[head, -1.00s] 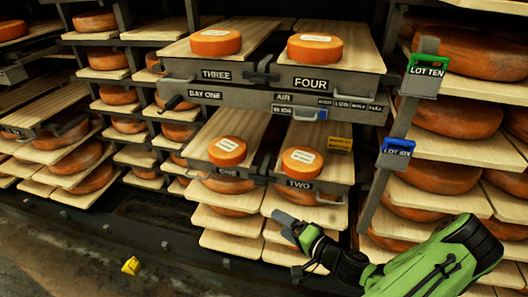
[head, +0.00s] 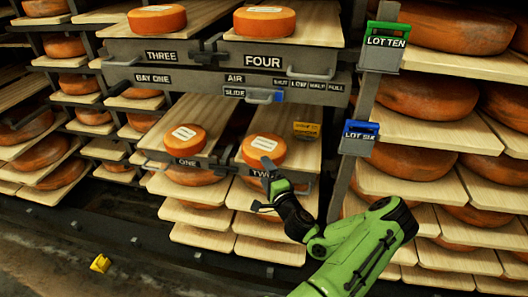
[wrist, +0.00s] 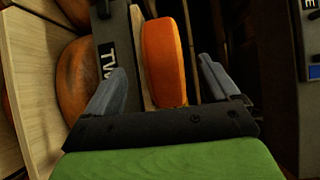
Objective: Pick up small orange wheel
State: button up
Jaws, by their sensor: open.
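Small orange wheels with white labels sit on wooden boards. One wheel (head: 184,138) is on board ONE and another (head: 262,149) on board TWO. Two more, the THREE wheel (head: 157,20) and the FOUR wheel (head: 264,22), sit on the upper boards. My gripper (head: 266,182) is at the front edge of board TWO, by that wheel. In the wrist view the TWO wheel (wrist: 163,62) lies between the lines of my open fingers (wrist: 163,75), which hold nothing. A fingertip overlaps the wheel's lower edge in the head view; I cannot tell whether they touch.
The dark front rail (head: 232,171) with number plates runs below the boards. The upper shelf (head: 225,82) overhangs behind. A yellow tag (head: 306,130) and blue LOT SIX box (head: 360,137) stand right. Larger wheels (head: 409,164) fill the right rack.

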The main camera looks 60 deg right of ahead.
aim_at(264, 150)
jog(key=x, duration=0.5)
jog(key=shift+r, duration=0.1)
jog(key=shift+s, duration=0.1)
grip_shut()
jog(key=shift+r, duration=0.15)
